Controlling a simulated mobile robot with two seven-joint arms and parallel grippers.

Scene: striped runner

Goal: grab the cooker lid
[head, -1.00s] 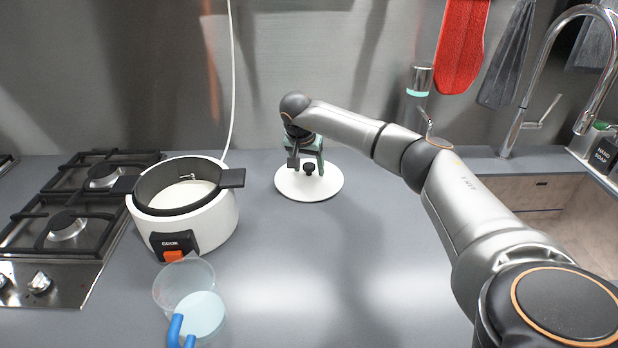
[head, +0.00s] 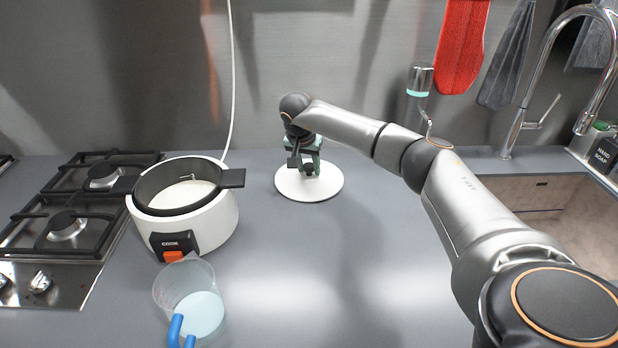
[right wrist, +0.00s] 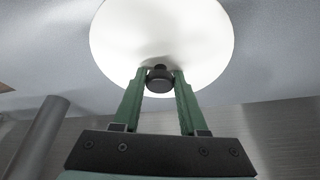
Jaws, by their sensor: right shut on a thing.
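The cooker lid is a white round disc (head: 325,188) with a dark knob, lying on the grey counter to the right of the cooker. It also fills the top of the right wrist view (right wrist: 160,35), with its black knob (right wrist: 160,82) between the green fingers. My right gripper (head: 308,170) is over the middle of the lid and shut on the knob; in the right wrist view the fingertips (right wrist: 160,76) sit on either side of it. The white cooker (head: 215,222) stands open on the left, with a dark pot inside. My left gripper is not in view.
A clear measuring jug with a blue handle (head: 185,285) stands in front of the cooker. A gas hob (head: 75,215) is at the left and a sink with a tap (head: 510,135) at the right. The counter between cooker and my right arm is clear.

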